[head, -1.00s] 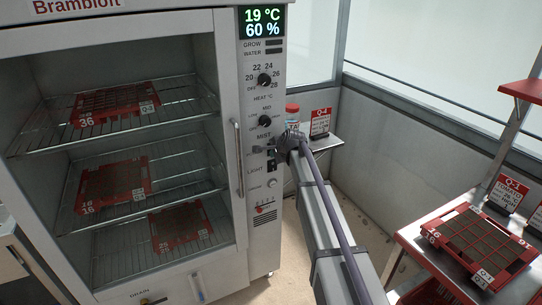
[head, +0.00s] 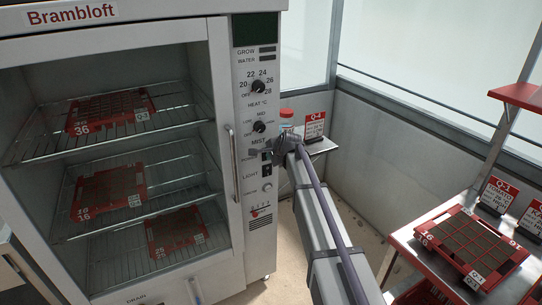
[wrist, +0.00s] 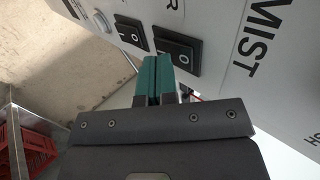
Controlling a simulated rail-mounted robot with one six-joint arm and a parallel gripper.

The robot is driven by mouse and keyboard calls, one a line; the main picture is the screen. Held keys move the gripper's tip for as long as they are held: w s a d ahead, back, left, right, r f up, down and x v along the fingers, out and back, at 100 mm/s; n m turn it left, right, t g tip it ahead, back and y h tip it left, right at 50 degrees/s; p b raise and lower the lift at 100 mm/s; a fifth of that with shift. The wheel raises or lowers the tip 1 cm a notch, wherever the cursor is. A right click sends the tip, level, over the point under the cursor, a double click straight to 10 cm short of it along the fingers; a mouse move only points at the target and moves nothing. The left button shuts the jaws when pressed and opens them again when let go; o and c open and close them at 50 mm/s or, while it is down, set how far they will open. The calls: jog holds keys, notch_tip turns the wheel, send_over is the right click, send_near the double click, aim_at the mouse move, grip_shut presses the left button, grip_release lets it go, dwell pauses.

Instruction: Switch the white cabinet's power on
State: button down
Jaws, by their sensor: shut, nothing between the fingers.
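The white cabinet (head: 245,190) stands at the left, with its control panel down its right side. Its display (head: 256,30) is dark. In the wrist view a black power rocker (wrist: 181,54) marked O sits beside the word ending in R. My gripper (wrist: 158,68) is shut and empty, its teal fingertips at the near edge of that rocker; I cannot tell whether they touch it. In the head view my gripper (head: 264,152) is at the panel below the mist dial (head: 259,127) and partly hides the power switch.
A second black rocker (wrist: 131,33) and a pale round button (wrist: 101,22) lie beside the power rocker. The light switch (head: 267,170) is just below my gripper. A bench with a red tray (head: 470,247) stands right.

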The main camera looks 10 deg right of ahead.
jog(key=s+f+p+v, duration=0.1)
jog(key=p+v, duration=0.6)
jog(key=v, duration=0.5)
jog(key=shift+r, duration=0.2)
jog(key=shift+s+d, duration=0.1)
jog(key=shift+d, duration=0.05)
jog(key=shift+g, duration=0.3)
jog(key=b+x, duration=0.2)
jog(key=x, duration=0.2)
jog(key=b+x, duration=0.3)
jog(key=x, duration=0.2)
jog(key=w+r+b+x, duration=0.1)
jog(key=b+x, duration=0.2)
jog(key=x, duration=0.2)
